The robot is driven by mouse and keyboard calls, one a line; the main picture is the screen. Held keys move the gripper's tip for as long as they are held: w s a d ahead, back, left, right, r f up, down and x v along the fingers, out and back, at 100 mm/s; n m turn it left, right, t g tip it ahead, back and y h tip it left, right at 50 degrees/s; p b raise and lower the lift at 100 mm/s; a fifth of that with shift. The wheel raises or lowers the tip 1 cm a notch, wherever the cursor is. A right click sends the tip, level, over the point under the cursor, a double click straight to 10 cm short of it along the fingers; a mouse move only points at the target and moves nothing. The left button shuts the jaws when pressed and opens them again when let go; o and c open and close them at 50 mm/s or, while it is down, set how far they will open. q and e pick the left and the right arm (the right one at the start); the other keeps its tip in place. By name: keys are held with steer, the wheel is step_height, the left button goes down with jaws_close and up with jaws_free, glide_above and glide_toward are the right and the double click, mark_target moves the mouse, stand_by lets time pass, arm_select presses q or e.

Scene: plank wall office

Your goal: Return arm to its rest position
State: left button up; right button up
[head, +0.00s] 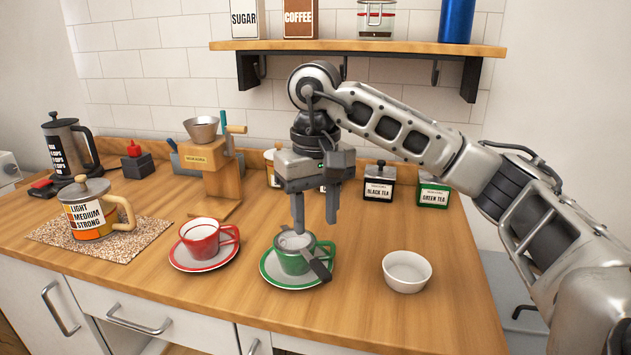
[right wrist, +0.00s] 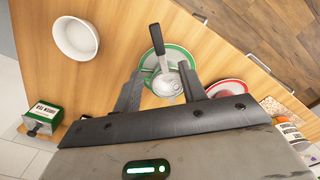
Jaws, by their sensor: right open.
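My right gripper (head: 315,224) is open above the green cup (head: 296,258), fingers pointing down. The cup stands on a green-rimmed white saucer (head: 290,281). The cup's inside is partly hidden by the fingers in the head view. My left gripper is not in view.
A red cup (head: 206,240) on its saucer stands left, a white bowl (head: 407,272) right. Behind are a wooden grinder (head: 222,181), a black tea jar (head: 378,187) and a green tea jar (head: 433,194). A wooden shelf (head: 420,48) hangs above.

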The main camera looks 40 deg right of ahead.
step_height(320, 180, up, 6)
steer(key=p, duration=0.2)
steer(key=s+a+f+m+g+y, duration=0.2)
steer(key=a+f+y, duration=0.2)
steer(key=a, duration=0.5)
steer(key=s+a+f+m+g+y, duration=0.1)
steer(key=a+f+y, duration=0.35)
steer(key=a, duration=0.55)
steer(key=s+a+r+m+t+y, duration=0.2)
steer(key=s+a+m+t+y, duration=0.1)
steer(key=a+m+y, duration=1.1)
steer(key=w+d+f+m+t+h, duration=0.1)
steer(key=d+f+m+t+h, duration=0.4)
steer(key=m, duration=0.7)
steer(key=w+d+f+m+t+h, duration=0.25)
steer(key=m+t, duration=0.35)
steer(key=m, duration=0.5)
steer(key=w+d+f+m+t+h, duration=0.1)
steer(key=d+f+m+t+h, duration=0.4)
steer(key=m, duration=0.7)
steer(key=s+d+f+m+g+h, duration=0.3)
steer(key=s+f+m, duration=0.3)
steer(key=f+m, duration=0.2)
steer(key=s+d+f+m+g+h, duration=0.2)
steer(key=s+f+m+h, duration=0.2)
steer(key=s+f+m, duration=0.3)
step_height(320, 180, down, 3)
steer(key=shift+s+d+f+m+g, duration=0.15)
steer(key=shift+s+d+m+g, duration=0.15)
steer(key=shift+d+m+g, duration=0.15)
